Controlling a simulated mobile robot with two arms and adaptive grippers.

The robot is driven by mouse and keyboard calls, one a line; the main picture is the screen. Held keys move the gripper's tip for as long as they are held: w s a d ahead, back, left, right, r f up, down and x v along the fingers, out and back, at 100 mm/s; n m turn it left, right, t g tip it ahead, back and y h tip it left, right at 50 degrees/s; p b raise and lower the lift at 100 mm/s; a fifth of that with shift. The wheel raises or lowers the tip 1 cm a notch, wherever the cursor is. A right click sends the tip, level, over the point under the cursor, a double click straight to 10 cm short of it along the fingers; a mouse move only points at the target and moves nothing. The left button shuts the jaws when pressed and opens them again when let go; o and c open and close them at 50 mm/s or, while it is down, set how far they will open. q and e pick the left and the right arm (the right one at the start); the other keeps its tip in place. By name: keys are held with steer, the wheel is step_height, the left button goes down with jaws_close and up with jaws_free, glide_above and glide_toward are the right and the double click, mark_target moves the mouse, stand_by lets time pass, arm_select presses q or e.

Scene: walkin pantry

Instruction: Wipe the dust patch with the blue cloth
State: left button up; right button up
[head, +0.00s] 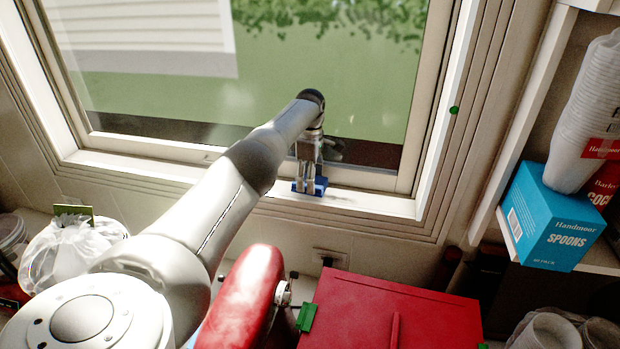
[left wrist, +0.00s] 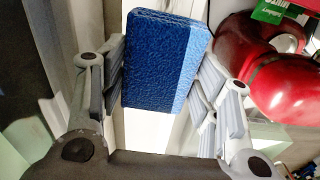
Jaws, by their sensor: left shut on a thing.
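The blue cloth (head: 321,185) is a small folded pad at the window sill (head: 365,201). In the left wrist view the cloth (left wrist: 155,60) shows dark blue with a lighter blue side strip. My left gripper (head: 308,184) points down over the sill and is shut on the cloth, one finger on each side of it. I cannot tell whether the cloth touches the sill. I cannot make out a dust patch in either view; the cloth and gripper cover part of the sill. My right gripper is not in view.
The window frame (head: 432,120) rises behind and beside the sill. Below stand a red box (head: 370,300) and a rounded red appliance (head: 247,300). A blue spoons box (head: 552,225) and stacked cups (head: 590,110) are on the right shelf. A clear bag (head: 70,250) is at left.

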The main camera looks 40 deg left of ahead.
arm_select(q)
steer(key=shift+f+b, duration=0.55)
steer(key=shift+f, duration=0.5)
steer(key=shift+d, duration=0.1)
